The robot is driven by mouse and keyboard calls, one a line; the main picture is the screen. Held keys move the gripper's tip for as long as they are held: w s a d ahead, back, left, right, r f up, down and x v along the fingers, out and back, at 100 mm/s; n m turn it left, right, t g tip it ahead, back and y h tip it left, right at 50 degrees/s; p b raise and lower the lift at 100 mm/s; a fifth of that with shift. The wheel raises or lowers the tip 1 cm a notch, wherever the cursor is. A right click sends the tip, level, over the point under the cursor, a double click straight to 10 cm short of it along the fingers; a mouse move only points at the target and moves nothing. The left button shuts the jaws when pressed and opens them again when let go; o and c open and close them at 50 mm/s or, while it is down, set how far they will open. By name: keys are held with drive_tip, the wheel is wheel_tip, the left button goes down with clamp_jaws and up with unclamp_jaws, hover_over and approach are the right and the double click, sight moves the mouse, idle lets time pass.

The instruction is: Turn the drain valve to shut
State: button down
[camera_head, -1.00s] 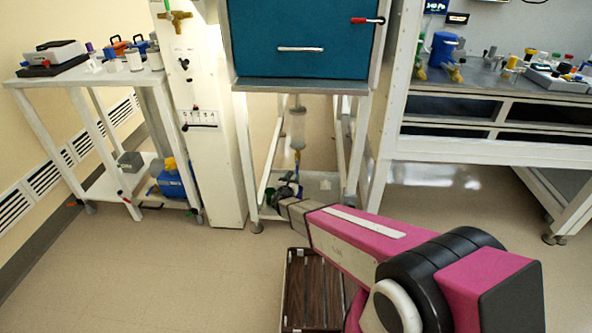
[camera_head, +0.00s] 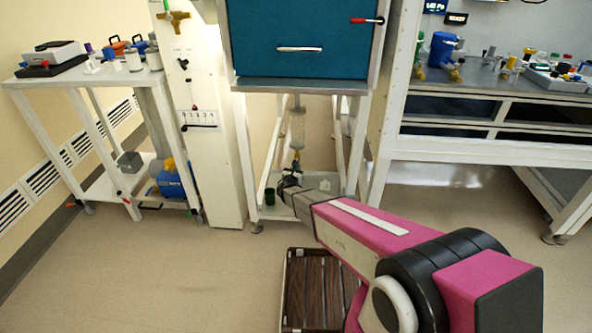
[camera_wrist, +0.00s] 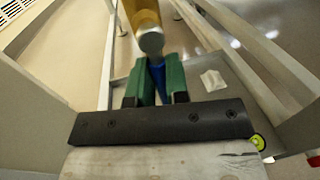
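The drain valve (camera_head: 296,160) hangs under the clear drain pipe below the teal glovebox. In the wrist view its brass-coloured body (camera_wrist: 146,18) comes down from the top and ends in a round grey face. A blue lever (camera_wrist: 158,74) lies just below that face. My gripper (camera_wrist: 160,72) has green fingers, one on each side of the blue lever. The gap between them is narrow; I cannot tell whether they press on the lever. In the head view my gripper (camera_head: 288,183) is small and dark, just under the valve, and its fingers are hard to make out.
White frame legs (camera_head: 357,150) stand on both sides of the valve. A white column (camera_head: 212,150) is to the left. A slatted brown crate (camera_head: 315,290) lies on the floor below my arm.

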drive_tip(key=shift+a+m, duration=0.1)
drive_tip(key=shift+m, duration=0.2)
drive_tip(key=a+r+m+y, duration=0.1)
drive_tip(key=m, duration=0.4)
drive_tip(key=a+r+m+g+y, duration=0.1)
drive_tip(key=m, duration=0.4)
drive_tip(key=a+r+m+y, duration=0.1)
drive_tip(key=m, duration=0.4)
drive_tip(key=shift+a+r+g, duration=0.1)
drive_tip(key=shift+r+g, duration=0.3)
idle(0.5)
drive_tip(key=c, duration=1.1)
unclamp_jaws()
drive_tip(key=shift+r, duration=0.1)
drive_tip(key=s+r, duration=0.2)
drive_tip(key=s, duration=0.8)
drive_tip(key=shift+s+a, duration=0.2)
drive_tip(key=shift+s, duration=0.05)
